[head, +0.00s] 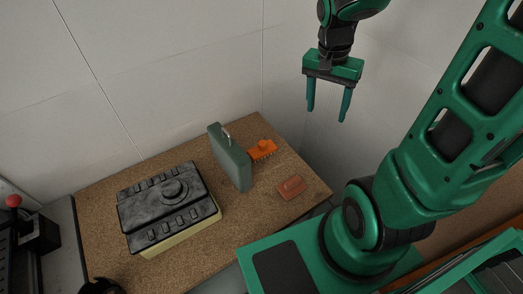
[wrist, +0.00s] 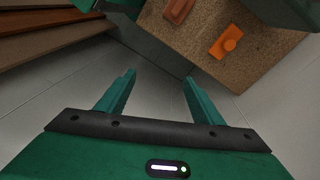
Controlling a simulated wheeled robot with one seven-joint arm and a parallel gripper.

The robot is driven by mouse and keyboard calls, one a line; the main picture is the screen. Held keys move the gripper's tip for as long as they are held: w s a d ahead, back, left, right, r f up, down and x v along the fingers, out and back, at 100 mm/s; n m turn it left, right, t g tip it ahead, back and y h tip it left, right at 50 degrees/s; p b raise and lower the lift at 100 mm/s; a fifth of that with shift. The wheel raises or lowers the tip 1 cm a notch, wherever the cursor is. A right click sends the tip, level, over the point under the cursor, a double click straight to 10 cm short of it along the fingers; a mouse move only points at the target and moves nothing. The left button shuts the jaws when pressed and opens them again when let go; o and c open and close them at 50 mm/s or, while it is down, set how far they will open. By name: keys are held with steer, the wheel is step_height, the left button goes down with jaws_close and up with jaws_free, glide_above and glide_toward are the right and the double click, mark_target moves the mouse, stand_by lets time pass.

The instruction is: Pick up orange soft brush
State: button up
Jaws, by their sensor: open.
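The orange soft brush (head: 262,149) lies on the cork-coloured table top, bristles toward the near side, just right of a green upright case. My gripper (head: 328,112) is open and empty, raised above and to the right of the brush in the head view. In the wrist view my gripper's fingers (wrist: 158,92) are spread apart with only floor seen between them, and the brush is beyond them to the upper right.
The green case (head: 231,158) stands close beside the brush. A reddish-brown block (head: 291,187) lies nearer on the table (head: 262,208). A black-and-yellow box with a knob (head: 168,205) sits at left. White walls rise behind the table.

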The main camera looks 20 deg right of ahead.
steer(key=w+a+f+m, duration=0.2)
steer(key=w+a+f, duration=0.4)
steer(key=w+a, duration=0.15)
steer(key=m+y, duration=0.1)
steer(key=m, duration=0.2)
glide_toward(262, 143)
steer(key=shift+w+d, duration=0.15)
steer(key=shift+d, duration=0.15)
steer(key=shift+w+a+f, duration=0.1)
steer(key=shift+a+f, duration=0.1)
steer(key=shift+f, duration=0.05)
step_height(262, 143, down, 5)
steer(key=shift+s+d+f, duration=0.1)
steer(key=shift+s+f, duration=0.05)
steer(key=shift+f, duration=1.2)
steer(key=shift+s+f, duration=0.15)
steer(key=shift+f, duration=1.2)
steer(key=c, duration=1.3)
